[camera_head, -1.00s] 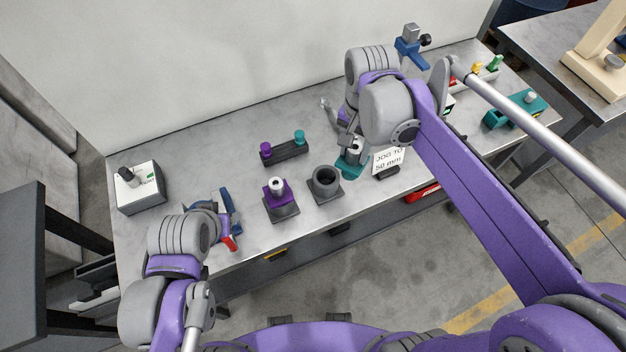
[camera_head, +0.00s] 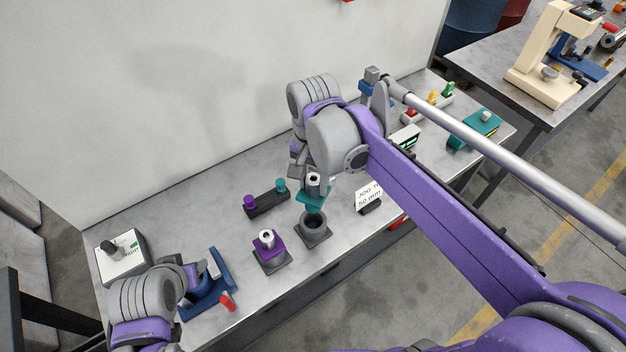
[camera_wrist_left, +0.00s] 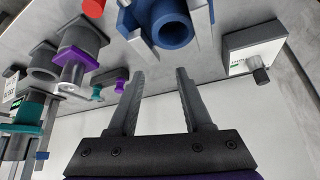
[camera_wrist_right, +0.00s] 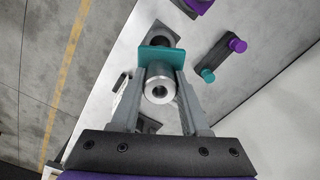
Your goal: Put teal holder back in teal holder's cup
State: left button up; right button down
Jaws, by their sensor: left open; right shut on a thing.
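The teal holder (camera_head: 313,197) is a teal square flange with a grey metal barrel, held by my right gripper (camera_head: 316,182) just above the grey empty cup (camera_head: 314,228). In the right wrist view, the jaws (camera_wrist_right: 160,95) are shut on the holder's barrel (camera_wrist_right: 160,80), with the teal flange beyond. The cup's dark opening faces up; the holder looks apart from it. The purple holder (camera_head: 268,241) sits in its own cup to the left. My left gripper (camera_wrist_left: 160,100) is open and empty near a blue fixture (camera_wrist_left: 165,25).
A dark block with purple and teal knobs (camera_head: 267,204) stands behind the cups. A "JOG TO 50 mm" sign (camera_head: 369,196) is to the right of the cup. A white box with a knob (camera_head: 122,257) is at far left. A blue stand with a red part (camera_head: 208,288) stands near my left arm.

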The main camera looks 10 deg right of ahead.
aim_at(313, 197)
pick_arm(q)
jog(key=shift+f, duration=0.15)
pick_arm(e)
jog(key=shift+f+b, duration=1.05)
jog(key=shift+f, duration=0.95)
jog(key=shift+f+b, duration=0.45)
jog(key=shift+f, duration=0.45)
pick_arm(q)
jog(key=shift+g, duration=0.3)
jog(key=s+f, duration=0.1)
jog(key=f, duration=0.2)
jog(key=s+f, duration=0.1)
jog(key=shift+s+f, duration=0.2)
jog(key=shift+s, duration=0.1)
jog(key=shift+s+f+b, duration=0.25)
jog(key=shift+f+b, duration=0.2)
jog(key=shift+f, duration=0.2)
jog(key=shift+s+f+b, duration=0.25)
jog(key=shift+f+b, duration=0.2)
jog(key=shift+f, duration=0.15)
pick_arm(e)
jog(key=shift+f, duration=1.5)
